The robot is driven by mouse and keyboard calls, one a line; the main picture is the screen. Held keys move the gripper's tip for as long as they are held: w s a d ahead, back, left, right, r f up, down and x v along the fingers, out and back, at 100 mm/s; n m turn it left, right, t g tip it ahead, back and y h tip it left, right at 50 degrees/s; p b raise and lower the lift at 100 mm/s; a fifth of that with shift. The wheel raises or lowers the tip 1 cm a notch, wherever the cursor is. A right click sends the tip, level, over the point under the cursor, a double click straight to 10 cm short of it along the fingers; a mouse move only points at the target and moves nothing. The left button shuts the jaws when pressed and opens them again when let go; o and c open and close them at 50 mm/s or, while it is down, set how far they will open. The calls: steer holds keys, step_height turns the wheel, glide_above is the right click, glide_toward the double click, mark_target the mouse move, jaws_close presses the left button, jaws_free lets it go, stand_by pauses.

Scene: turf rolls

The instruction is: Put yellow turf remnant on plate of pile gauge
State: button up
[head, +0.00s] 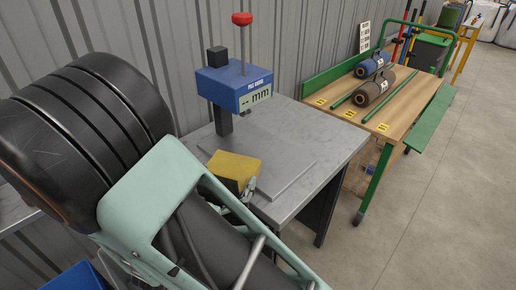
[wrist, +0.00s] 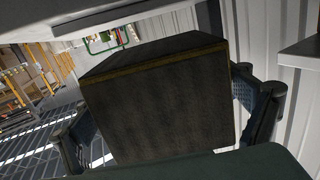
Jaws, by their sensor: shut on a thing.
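The yellow turf remnant (head: 234,167) is a thick block with a yellow top. My gripper (head: 247,190) is shut on it. In the wrist view the remnant (wrist: 160,105) fills the middle, with a dark face toward the camera and a thin yellow edge, between the fingers of my gripper (wrist: 165,118). The blue pile gauge (head: 235,88) has a red knob and an "mm" display, and stands at the back of a grey table. Its flat grey plate (head: 287,160) is bare where visible. The remnant overlaps the plate's near left part in the picture; I cannot tell the gap beneath it.
My arm covers the left and lower front. The grey table (head: 340,142) has clear room right of the plate. A wooden bench (head: 400,100) with two rolls and green rods stands further right. A corrugated wall is behind; the floor at right is open.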

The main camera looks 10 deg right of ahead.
steer(key=shift+w+d+f, duration=0.1)
steer(key=shift+w+f, duration=0.05)
steer(key=shift+w, duration=0.05)
steer(key=b, duration=0.2)
glide_above(253, 155)
steer(key=shift+s+a, duration=0.25)
steer(key=shift+s, duration=0.05)
steer(key=shift+w+d+f+b, duration=0.1)
steer(key=shift+w+f+b, duration=0.05)
steer(key=shift+f, duration=0.75)
steer(key=shift+w+d+f+b, duration=0.1)
steer(key=shift+f+b, duration=0.05)
steer(key=shift+f, duration=0.7)
steer(key=shift+f, duration=0.25)
steer(key=o, duration=0.9)
steer(key=shift+r, duration=0.15)
